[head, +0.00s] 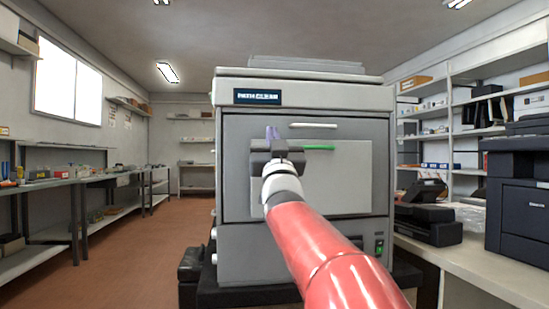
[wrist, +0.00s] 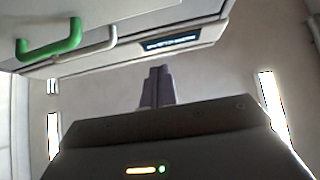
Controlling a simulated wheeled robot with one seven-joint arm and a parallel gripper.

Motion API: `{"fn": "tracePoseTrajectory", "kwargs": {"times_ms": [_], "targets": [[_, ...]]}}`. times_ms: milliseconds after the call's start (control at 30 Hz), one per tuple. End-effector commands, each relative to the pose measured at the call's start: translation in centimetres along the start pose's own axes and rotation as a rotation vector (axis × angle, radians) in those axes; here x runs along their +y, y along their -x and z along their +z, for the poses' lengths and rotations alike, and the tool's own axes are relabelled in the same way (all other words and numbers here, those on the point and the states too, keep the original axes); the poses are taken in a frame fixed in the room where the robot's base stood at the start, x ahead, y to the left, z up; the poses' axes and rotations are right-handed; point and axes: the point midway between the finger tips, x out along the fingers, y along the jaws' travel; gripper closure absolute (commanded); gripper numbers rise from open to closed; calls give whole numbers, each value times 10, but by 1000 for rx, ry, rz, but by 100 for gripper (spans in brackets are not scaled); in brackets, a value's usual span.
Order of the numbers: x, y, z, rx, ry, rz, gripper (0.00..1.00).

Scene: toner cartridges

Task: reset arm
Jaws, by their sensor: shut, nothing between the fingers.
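My gripper (head: 272,133) is in front of the grey machine (head: 235,190) in the head view, at the end of my red arm, pointing up. In the wrist view my gripper (wrist: 157,72) has its two fingers together with nothing between them. The machine has a dark label plate (head: 257,97), which also shows in the wrist view (wrist: 172,42). A green handle (head: 318,148) and a pale handle (head: 313,126) are on the machine's front. The wrist view shows the green handle (wrist: 48,42) and the pale handle (wrist: 93,48) at upper left, apart from the fingers.
A workbench (head: 45,184) with small items runs along the left wall. On the right, a counter (head: 480,268) holds dark printers (head: 521,200), with shelves (head: 465,97) behind. Open floor (head: 140,245) lies left of the machine.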

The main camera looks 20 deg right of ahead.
Motion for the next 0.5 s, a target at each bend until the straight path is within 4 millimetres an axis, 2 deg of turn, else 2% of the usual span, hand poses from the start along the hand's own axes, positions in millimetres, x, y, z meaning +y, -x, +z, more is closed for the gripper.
{"fn": "tracePoseTrajectory", "kwargs": {"times_ms": [33, 200, 400, 500], "targets": [[0, 11, 2, -1, 1, 0, 100], [0, 28, 1, 1, 0, -1, 100], [-1, 33, 1, -3, 0, -1, 100], [-6, 38, 4, -59, -3, -11, 100]]}}
